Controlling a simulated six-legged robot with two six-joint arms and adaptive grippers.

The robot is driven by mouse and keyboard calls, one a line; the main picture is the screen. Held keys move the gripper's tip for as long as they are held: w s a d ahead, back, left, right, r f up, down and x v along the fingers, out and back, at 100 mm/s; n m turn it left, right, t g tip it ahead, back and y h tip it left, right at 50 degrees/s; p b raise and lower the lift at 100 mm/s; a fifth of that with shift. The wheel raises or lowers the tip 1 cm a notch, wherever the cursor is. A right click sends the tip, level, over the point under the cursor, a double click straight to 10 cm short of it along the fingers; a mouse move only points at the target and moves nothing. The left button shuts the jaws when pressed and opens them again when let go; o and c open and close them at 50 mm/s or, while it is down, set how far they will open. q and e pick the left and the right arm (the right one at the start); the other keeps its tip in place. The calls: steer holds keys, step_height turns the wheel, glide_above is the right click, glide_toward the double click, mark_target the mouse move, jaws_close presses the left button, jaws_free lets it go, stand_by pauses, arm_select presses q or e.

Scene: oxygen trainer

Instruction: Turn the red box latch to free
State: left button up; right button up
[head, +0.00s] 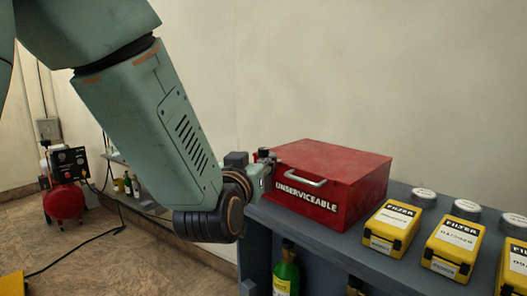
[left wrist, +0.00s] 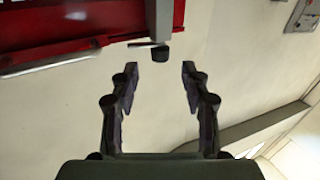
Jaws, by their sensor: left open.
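The red box (head: 335,178), marked "UNSERVICEABLE" and with a pale handle on its front, sits on the grey bench with its lid down. In the left wrist view the red box (left wrist: 60,30) fills the upper left. A grey upright part with a dark knob (left wrist: 160,53) and a thin bar stands beside it; this looks like the latch, but its setting cannot be told. My left gripper (head: 264,165) is at the box's left side. In the left wrist view its open, empty fingers (left wrist: 160,75) point at the knob, just short of it. My right gripper is not in view.
Yellow filter boxes (head: 390,228) and grey round lids (head: 467,209) stand on the bench (head: 300,226) to the right. A green bottle (head: 287,272) is below. A red compressor (head: 64,201) stands on the floor at the left. The wall is behind the box.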

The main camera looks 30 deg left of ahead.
mark_target(262, 153)
arm_select(q)
steer(key=p+x, duration=0.1)
steer(key=x, duration=0.6)
steer(key=shift+s, duration=0.1)
jaws_close()
stand_by(0.3)
